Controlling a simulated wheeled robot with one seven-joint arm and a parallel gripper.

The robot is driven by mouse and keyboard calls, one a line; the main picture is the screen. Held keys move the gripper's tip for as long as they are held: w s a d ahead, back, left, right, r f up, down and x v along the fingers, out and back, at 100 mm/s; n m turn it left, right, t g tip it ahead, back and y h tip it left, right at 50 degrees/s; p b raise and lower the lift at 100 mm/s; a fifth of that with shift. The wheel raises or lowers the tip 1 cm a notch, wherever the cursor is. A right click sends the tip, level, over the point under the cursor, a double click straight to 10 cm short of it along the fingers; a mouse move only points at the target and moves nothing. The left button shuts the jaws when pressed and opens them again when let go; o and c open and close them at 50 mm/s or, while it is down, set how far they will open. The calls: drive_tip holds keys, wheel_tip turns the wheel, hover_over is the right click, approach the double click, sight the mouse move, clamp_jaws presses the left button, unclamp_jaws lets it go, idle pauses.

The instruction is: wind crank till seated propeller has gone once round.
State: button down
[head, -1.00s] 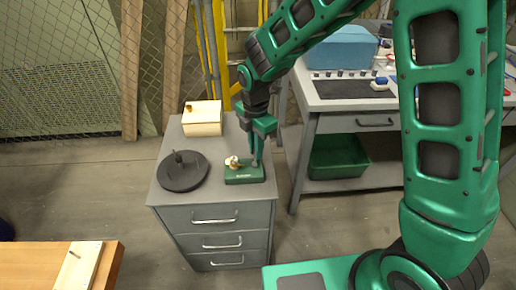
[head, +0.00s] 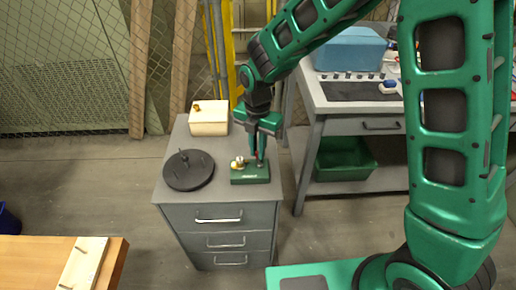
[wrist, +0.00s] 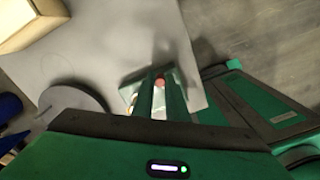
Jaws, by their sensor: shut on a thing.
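A small green thruster unit (head: 250,177) sits on the grey drawer cabinet. A brass-coloured propeller (head: 238,163) is on its left part, small and hard to make out. My gripper (head: 260,160) points down over the unit's right part, with its fingers close together. In the wrist view, a small red knob (wrist: 160,82), apparently the crank's handle, shows between the finger ends, and my gripper (wrist: 160,92) is shut on it. The rest of the crank is hidden by the fingers. The unit's pale edge just shows behind them.
A pale wooden box (head: 209,118) with a brass piece on top stands at the cabinet's back. A workbench (head: 350,105) stands to the right. A wooden table (head: 30,262) is at the lower left.

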drive_tip(key=shift+w+r, duration=0.1)
drive_tip(key=shift+w, duration=0.2)
drive_tip(key=c, duration=1.8)
unclamp_jaws()
drive_tip(key=shift+o, duration=0.2)
drive_tip(key=shift+s, duration=0.15)
wheel_tip(320, 180, up, 11)
drive_tip(key=shift+f, duration=0.2)
